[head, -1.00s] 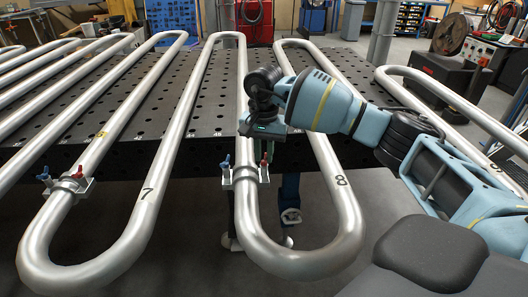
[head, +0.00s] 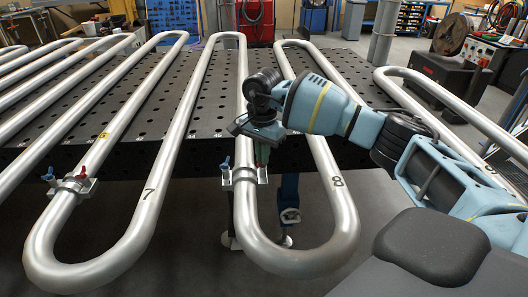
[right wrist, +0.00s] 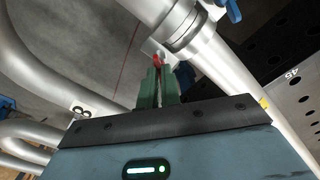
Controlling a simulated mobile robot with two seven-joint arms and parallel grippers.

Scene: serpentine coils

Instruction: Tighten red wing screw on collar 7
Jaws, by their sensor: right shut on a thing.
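A collar (head: 244,175) clamps the pipe on the near bend between the painted 7 and 8. Its blue wing screw (head: 226,170) stands on the left side. My right gripper (head: 262,154) is over the collar's right side and hides the red wing screw in the head view. In the right wrist view, the red wing screw (right wrist: 158,61) shows between the tips of the green fingers, which are shut on it, beside the pipe collar (right wrist: 187,30). No number on the collar itself is readable. My left gripper is not in view.
Another collar (head: 76,186) with red and blue wing screws sits on the pipe at left. The shiny pipes run over a black perforated table (head: 215,110), their bends overhanging its near edge. Free floor lies below the bends.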

